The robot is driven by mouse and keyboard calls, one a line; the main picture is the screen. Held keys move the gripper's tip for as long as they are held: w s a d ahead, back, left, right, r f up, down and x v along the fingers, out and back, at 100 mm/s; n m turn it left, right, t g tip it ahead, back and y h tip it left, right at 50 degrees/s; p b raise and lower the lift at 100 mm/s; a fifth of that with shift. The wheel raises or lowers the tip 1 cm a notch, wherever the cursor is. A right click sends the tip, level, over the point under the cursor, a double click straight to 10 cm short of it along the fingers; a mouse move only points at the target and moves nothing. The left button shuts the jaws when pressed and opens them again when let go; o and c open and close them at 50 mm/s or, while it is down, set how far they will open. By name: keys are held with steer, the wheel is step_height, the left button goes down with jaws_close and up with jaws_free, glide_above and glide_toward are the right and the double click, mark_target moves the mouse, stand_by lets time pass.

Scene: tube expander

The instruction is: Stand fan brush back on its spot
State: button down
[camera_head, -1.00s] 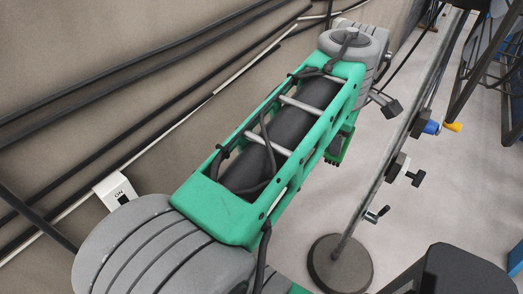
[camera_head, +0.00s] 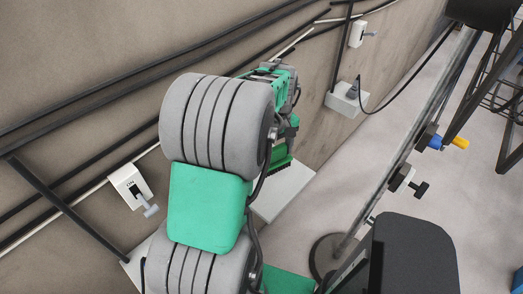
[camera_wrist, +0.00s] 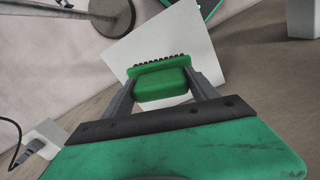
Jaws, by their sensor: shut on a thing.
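The fan brush, a green block with a row of dark bristles, is between the fingers of my gripper in the wrist view (camera_wrist: 162,86). My gripper (camera_wrist: 162,80) is shut on it, one grey finger at each side. In the head view the brush (camera_head: 279,164) shows just past my arm, bristles downward, near a flat white slab (camera_head: 285,193) by the wall. The slab lies behind the brush in the wrist view (camera_wrist: 180,36). I cannot tell whether the bristles touch it. My arm hides part of the gripper and slab in the head view.
A wall with dark pipes runs along the left. A switch box (camera_head: 130,187) and a white socket box (camera_head: 347,98) are on it. A metal stand with a round base (camera_head: 326,262) stands right of the slab. Pale floor lies between.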

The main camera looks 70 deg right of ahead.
mark_target(276, 163)
steer(key=shift+f, duration=0.1)
steer(key=shift+w+r, duration=0.25)
steer(key=shift+r, duration=0.1)
steer(key=f+b, duration=0.3)
steer(key=f, duration=0.3)
steer(key=shift+s+f+b, duration=0.15)
steer(key=shift+s+b, duration=0.05)
steer(key=shift+b, duration=0.1)
steer(key=shift+f+b, duration=0.55)
steer(key=shift+f, duration=0.45)
stand_by(0.4)
steer(key=shift+c, duration=0.8)
jaws_free()
steer(key=shift+r, duration=0.1)
